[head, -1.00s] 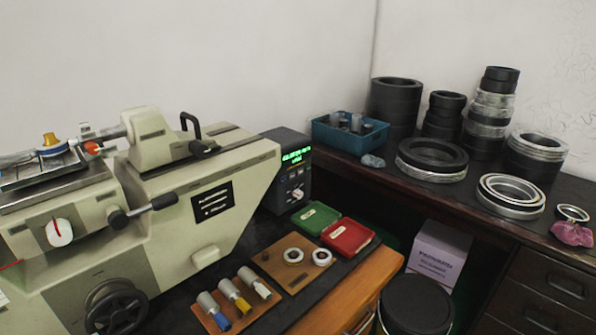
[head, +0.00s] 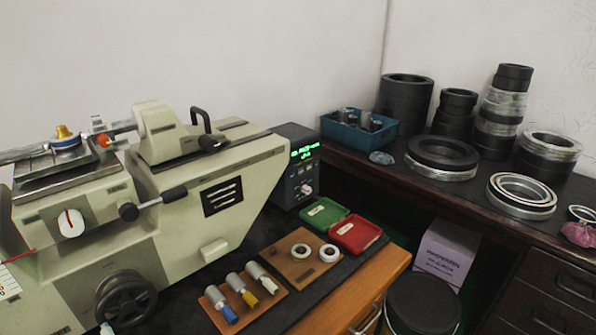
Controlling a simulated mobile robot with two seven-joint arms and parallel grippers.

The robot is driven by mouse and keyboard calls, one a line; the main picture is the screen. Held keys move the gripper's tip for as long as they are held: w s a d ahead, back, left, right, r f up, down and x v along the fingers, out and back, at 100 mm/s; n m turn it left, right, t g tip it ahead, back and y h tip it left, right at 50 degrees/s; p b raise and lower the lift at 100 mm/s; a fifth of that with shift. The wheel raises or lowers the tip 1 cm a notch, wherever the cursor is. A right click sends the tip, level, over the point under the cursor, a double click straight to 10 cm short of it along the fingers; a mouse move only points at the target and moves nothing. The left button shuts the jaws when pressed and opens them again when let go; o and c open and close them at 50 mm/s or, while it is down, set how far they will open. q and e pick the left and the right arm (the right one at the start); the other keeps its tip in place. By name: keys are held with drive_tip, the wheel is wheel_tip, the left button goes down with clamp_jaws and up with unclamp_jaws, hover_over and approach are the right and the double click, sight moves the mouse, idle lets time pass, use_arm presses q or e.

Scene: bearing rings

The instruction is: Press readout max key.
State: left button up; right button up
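The readout (head: 297,167) is a dark box with a lit green display (head: 305,152) and a few small keys and a pale knob below it. It stands behind the right end of the beige measuring machine (head: 190,215). The labels on its keys are too small to read, so I cannot tell which is the max key. Neither of my grippers shows in the head view.
Green (head: 324,213) and red (head: 355,234) trays lie in front of the readout. A wooden board with two rings (head: 329,253) and a board with several coloured-tip tools (head: 245,291) lie nearer. The right bench (head: 400,187) holds a blue bin and stacked rings.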

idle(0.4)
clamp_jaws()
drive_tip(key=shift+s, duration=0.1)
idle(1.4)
